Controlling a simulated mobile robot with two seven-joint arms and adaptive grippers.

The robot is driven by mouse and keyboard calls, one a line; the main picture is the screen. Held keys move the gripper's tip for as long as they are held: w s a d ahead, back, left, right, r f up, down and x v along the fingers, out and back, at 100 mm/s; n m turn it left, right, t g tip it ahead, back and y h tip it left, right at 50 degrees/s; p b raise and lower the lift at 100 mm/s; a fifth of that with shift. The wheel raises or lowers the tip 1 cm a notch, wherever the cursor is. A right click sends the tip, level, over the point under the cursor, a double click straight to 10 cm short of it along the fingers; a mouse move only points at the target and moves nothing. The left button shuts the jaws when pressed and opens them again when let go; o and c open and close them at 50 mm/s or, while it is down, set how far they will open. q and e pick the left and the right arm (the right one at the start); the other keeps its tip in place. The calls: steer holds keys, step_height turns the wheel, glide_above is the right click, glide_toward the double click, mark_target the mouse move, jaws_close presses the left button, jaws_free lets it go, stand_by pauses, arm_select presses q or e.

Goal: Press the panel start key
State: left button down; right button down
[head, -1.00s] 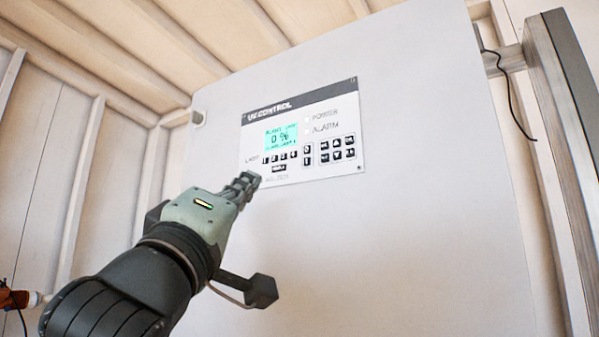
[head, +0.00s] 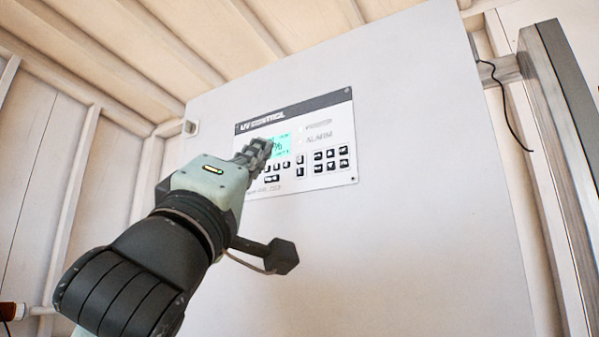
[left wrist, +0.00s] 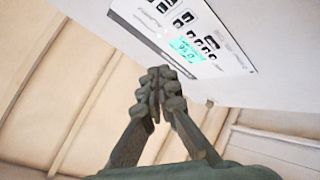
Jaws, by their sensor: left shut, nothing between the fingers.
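The UV control panel (head: 325,121) is a white plate with a dark header on a large pale cabinet. It has a lit turquoise screen (head: 284,146), Power and Alarm labels, and several black keys (head: 332,160). I cannot read which key is the start key. My left gripper (head: 262,148) is shut and empty; in the head view its fingertips overlap the screen's left part and hide some keys. In the left wrist view the shut fingers (left wrist: 158,72) point toward the panel (left wrist: 165,20), with a visible gap beside the screen (left wrist: 188,49). My right gripper is out of view.
The cabinet front (head: 400,220) is flat and broad, clear below and right of the panel. A grey post (head: 565,150) and a dark cable (head: 512,110) stand at the right. A wooden wall and ceiling frame surround it.

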mark_target(300, 172)
arm_select(q)
steer(key=w+d, duration=0.2)
steer(key=w, duration=0.1)
steer(key=w+d, duration=0.1)
steer(key=w, duration=0.1)
steer(key=shift+d, duration=0.35)
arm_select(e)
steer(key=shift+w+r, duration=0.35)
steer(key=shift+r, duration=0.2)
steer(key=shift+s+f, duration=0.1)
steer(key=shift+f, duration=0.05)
arm_select(q)
steer(key=shift+w, duration=0.15)
stand_by(0.4)
steer(key=shift+w+d, duration=0.1)
steer(key=shift+d, duration=0.05)
steer(key=shift+w+d, duration=0.1)
steer(key=shift+w, duration=0.05)
